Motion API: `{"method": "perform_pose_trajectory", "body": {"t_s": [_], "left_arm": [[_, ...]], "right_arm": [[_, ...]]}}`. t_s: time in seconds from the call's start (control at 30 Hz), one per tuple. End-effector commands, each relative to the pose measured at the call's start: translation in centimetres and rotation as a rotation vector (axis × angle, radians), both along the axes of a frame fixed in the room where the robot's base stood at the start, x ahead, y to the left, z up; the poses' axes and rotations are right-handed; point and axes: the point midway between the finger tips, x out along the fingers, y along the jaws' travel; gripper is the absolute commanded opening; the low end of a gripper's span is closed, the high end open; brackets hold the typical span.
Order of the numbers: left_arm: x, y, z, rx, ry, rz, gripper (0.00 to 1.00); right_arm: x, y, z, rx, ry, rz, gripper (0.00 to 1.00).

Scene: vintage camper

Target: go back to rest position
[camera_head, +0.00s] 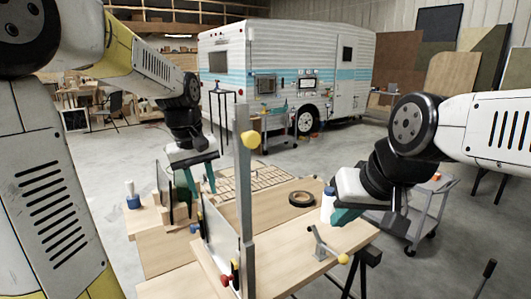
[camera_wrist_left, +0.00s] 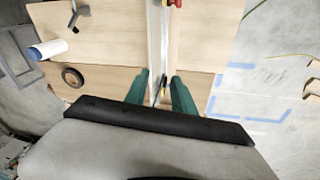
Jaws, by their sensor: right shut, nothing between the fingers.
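My left gripper (camera_head: 200,185) hangs over the far left part of the wooden workbench, its two teal fingers apart. In the left wrist view the gripper (camera_wrist_left: 160,98) shows its fingers spread, with a thin metal strip of the bench visible between them and nothing held. My right gripper (camera_head: 348,216) is at the right edge of the bench, beside a white and blue cylinder (camera_head: 328,204). Its teal fingers are partly hidden behind its own body, and nothing is seen in them.
The workbench (camera_head: 285,230) carries a tall metal upright (camera_head: 243,190), a black tape roll (camera_head: 302,198) and a toggle clamp (camera_head: 320,245). A grey cart (camera_head: 430,210) stands at right. A camper (camera_head: 290,75) is behind. Open concrete floor lies between the bench and the camper.

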Motion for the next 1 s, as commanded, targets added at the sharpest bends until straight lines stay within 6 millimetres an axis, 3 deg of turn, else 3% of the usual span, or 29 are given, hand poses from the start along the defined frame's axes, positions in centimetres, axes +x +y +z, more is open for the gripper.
{"method": "perform_pose_trajectory", "body": {"t_s": [0.2, 0.4, 0.5, 0.7, 1.0], "left_arm": [[-7.2, -0.4, 2.8, -0.011, -0.174, -0.167, 0.31], [-13.0, -1.0, 3.0, 0.013, -0.329, -0.314, 0.31], [-14.7, -1.3, 2.7, 0.029, -0.379, -0.362, 0.31], [-16.1, -1.4, 2.3, 0.045, -0.419, -0.400, 0.31], [-16.1, -1.4, 2.3, 0.045, -0.419, -0.401, 0.31]], "right_arm": [[0.0, 0.0, 0.0, 0.000, 0.000, 0.000, 0.00], [0.0, 0.0, 0.0, 0.000, 0.000, 0.000, 0.00], [0.0, 0.0, 0.0, 0.000, 0.000, 0.000, 0.00], [0.0, 0.0, 0.0, 0.000, 0.000, 0.000, 0.00], [0.0, 0.0, 0.0, 0.000, 0.000, 0.000, 0.00]]}}
